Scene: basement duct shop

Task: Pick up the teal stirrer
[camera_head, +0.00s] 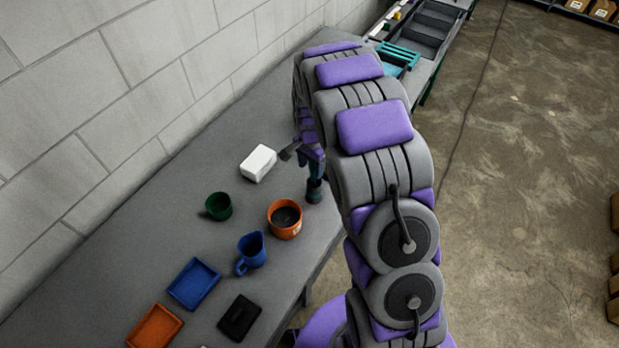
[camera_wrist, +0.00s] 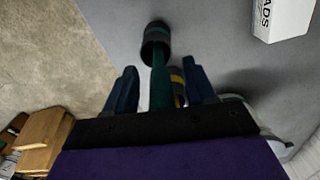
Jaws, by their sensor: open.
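The teal stirrer (camera_wrist: 159,88) shows in the wrist view as a dark teal shaft running between my fingers. Its far end meets a dark round, banded piece (camera_wrist: 156,42) near the top; I cannot tell whether that is its head or a separate holder. My gripper (camera_wrist: 160,82) is open, one dark blue finger on each side of the shaft, with gaps showing. In the head view my gripper (camera_head: 314,168) is partly hidden by my arm, just above a small dark teal round thing (camera_head: 315,190) on the grey bench (camera_head: 190,225).
A white box (camera_head: 258,163) lies left of my gripper. An orange pot (camera_head: 285,219), a green cup (camera_head: 218,206) and a blue jug (camera_head: 251,252) stand nearby. Blue, orange and black trays lie nearer. A block wall backs the bench; a teal crate (camera_head: 397,55) is farther along.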

